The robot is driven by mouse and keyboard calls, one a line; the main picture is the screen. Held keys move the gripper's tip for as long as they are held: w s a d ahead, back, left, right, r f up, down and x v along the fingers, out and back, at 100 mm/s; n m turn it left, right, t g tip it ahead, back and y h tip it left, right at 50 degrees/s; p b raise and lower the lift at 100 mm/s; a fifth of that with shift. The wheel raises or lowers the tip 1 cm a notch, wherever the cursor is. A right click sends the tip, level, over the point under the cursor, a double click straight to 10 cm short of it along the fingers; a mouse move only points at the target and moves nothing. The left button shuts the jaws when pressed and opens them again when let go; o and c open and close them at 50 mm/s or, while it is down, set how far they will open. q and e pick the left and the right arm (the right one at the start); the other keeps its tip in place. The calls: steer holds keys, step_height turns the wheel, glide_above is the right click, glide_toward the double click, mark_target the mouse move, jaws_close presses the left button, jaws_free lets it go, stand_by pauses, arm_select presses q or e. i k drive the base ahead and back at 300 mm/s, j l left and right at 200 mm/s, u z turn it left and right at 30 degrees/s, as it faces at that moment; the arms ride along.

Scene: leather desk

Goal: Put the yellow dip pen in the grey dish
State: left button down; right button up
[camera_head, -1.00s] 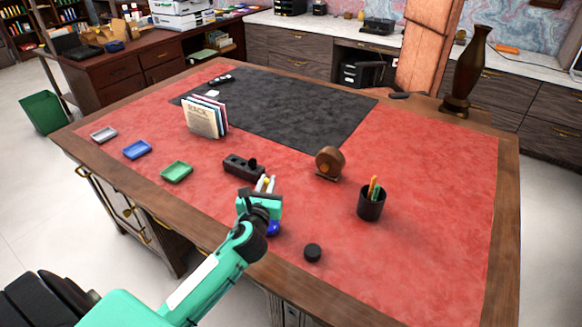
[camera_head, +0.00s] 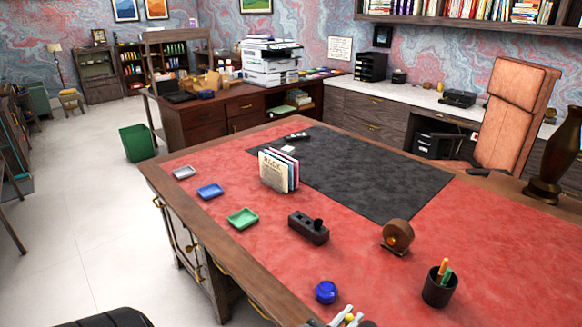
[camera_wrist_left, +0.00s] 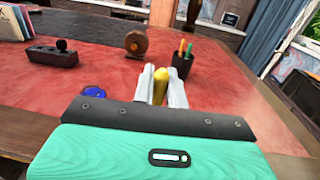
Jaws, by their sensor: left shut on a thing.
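The grey dish (camera_head: 184,172) lies on the red leather at the left end of the desk in the head view, to the left of a blue dish (camera_head: 210,191) and a green dish (camera_head: 243,218). My left gripper (camera_head: 345,317) shows only its fingertips at the bottom edge of the head view. In the left wrist view, the left gripper (camera_wrist_left: 161,88) is shut on the yellow dip pen (camera_wrist_left: 160,86), whose yellow end stands between the fingers. The rest of the pen is hidden by the gripper. My right gripper is not in view.
A dark blue round object (camera_head: 326,292) stands near the front edge. A black pen stand (camera_head: 308,228), a letter rack (camera_head: 279,170), a brown tape-like roll (camera_head: 397,236) and a pen cup (camera_head: 440,285) stand on the desk. The leather around the dishes is clear.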

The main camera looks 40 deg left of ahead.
mark_target(184, 173)
steer(key=i+j+u, duration=0.1)
steer(key=j, duration=0.35)
steer(key=i+j+u, duration=0.1)
steer(key=j, duration=0.3)
steer(key=i+j, duration=0.1)
steer(key=j, duration=0.35)
steer(key=i+j+u, duration=0.15)
steer(key=j, duration=0.25)
steer(key=i+j+u, duration=0.1)
steer(key=j, duration=0.35)
steer(key=i+j+u, duration=0.1)
steer(key=j, duration=0.3)
steer(key=i+j+u, duration=0.1)
steer(key=j, duration=0.3)
steer(key=i+j, duration=0.25)
steer(key=j+u, duration=0.05)
steer(key=j, duration=0.05)
